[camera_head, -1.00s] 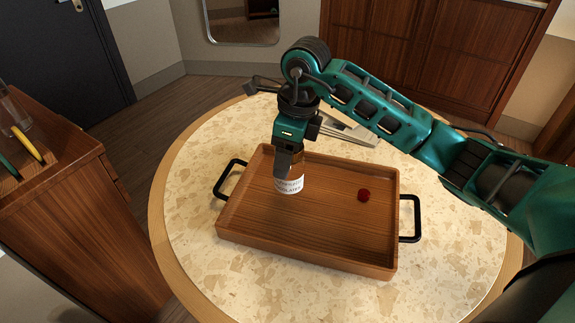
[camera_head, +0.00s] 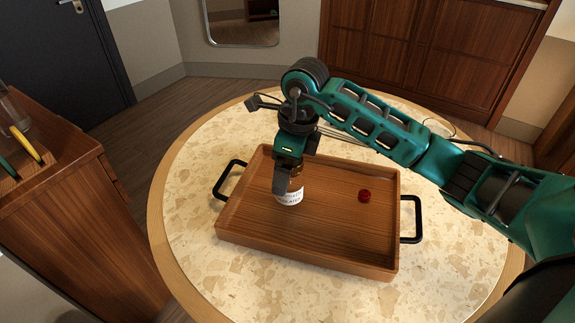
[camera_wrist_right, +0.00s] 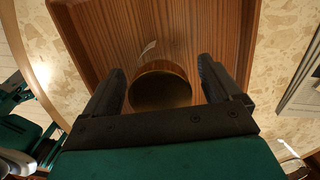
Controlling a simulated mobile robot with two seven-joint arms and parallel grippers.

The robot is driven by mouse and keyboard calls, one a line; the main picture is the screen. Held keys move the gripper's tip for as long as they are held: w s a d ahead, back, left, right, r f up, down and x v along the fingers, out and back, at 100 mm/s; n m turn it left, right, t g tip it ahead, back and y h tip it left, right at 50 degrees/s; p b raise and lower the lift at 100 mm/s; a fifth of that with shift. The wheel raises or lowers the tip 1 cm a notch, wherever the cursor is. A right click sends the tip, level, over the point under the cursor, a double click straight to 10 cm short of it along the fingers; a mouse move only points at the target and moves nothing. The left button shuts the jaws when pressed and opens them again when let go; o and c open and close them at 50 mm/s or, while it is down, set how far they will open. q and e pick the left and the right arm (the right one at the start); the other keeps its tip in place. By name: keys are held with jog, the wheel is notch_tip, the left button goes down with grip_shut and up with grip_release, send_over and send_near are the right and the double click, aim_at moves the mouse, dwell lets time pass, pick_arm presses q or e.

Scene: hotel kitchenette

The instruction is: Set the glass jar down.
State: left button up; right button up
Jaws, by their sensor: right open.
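The glass jar (camera_head: 290,196) is brown with a white printed label. It appears upright on the floor of the wooden tray (camera_head: 330,254), left of its middle. In the right wrist view its dark round top (camera_wrist_right: 160,90) shows between the fingers. My right gripper (camera_head: 287,180) is open around the jar from above, with a finger on either side and visible gaps between them and the jar. The gripper hides part of the jar in the head view. My left gripper is not in view.
A small red lid-like piece (camera_head: 364,196) lies in the tray, right of the jar. The tray has raised walls and black side handles (camera_head: 411,219). It stands on a round speckled table (camera_head: 190,215) with free room around it. A wooden cabinet (camera_head: 75,215) stands at left.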

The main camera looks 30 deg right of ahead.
jog(key=shift+r, duration=0.1)
jog(key=r, duration=0.4)
jog(key=s+d+r+p, duration=0.1)
jog(key=r, duration=0.7)
jog(key=shift+s+d, duration=0.15)
